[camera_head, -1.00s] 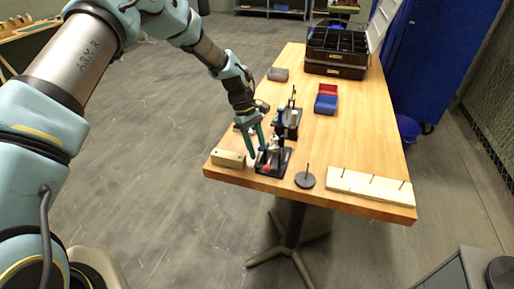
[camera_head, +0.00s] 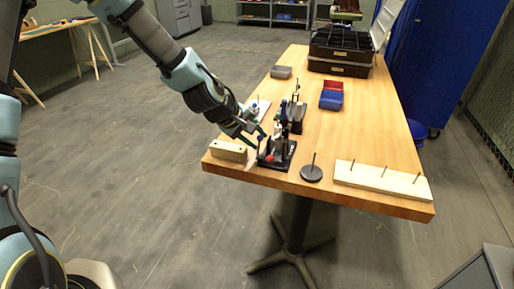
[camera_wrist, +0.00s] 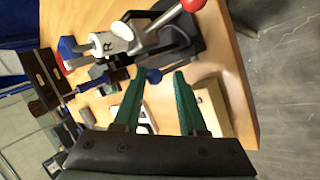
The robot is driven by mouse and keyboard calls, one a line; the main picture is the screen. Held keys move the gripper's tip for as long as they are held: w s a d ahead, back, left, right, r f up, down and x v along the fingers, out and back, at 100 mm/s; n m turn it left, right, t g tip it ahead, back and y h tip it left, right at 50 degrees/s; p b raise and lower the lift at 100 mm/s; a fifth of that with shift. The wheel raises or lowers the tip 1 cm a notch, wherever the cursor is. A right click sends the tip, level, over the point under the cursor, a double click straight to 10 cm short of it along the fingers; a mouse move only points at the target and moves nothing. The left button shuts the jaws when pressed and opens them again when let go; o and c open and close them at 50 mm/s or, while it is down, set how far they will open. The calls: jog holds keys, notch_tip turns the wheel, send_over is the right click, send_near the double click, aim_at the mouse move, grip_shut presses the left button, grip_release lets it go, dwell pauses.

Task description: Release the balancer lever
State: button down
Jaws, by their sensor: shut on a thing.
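A fixture with a black base (camera_head: 278,164) stands near the table's front left corner. It carries a red ball knob (camera_wrist: 193,4), a white part marked R (camera_wrist: 118,38) and a blue knob (camera_wrist: 153,75). My gripper (camera_wrist: 158,74) comes in from the left and tilts down at the fixture. Its green fingers stand a little apart, with the blue knob between their tips. In the head view the fingertips (camera_head: 258,141) are at the fixture's upper left side. Which part is the balancer lever is not marked, and the knob's shaft is mostly hidden.
A wooden block (camera_head: 228,151) lies left of the fixture, close to my fingers. Another fixture (camera_head: 297,115) stands just behind. A round base with a pin (camera_head: 311,173) and a pegged board (camera_head: 382,180) are to the right. Red and blue bins (camera_head: 331,97) sit farther back.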

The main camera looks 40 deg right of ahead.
jog(key=shift+s+a+f+m+t+h+b, duration=0.25)
jog(key=shift+s+a+t+h+b, duration=0.35)
jog(key=shift+h+b, duration=0.8)
jog(key=shift+s+a+f+m+t+h+b, duration=0.3)
jog(key=shift+s+a+h+b, duration=0.35)
jog(key=shift+b, duration=1.45)
jog(key=shift+w+a+r, duration=0.1)
jog(key=shift+w+a, duration=0.05)
jog(key=shift+w, duration=0.05)
jog(key=shift+c, duration=2.2)
grip_release()
jog(key=shift+r, duration=0.15)
jog(key=shift+w, duration=0.1)
jog(key=shift+r, duration=0.15)
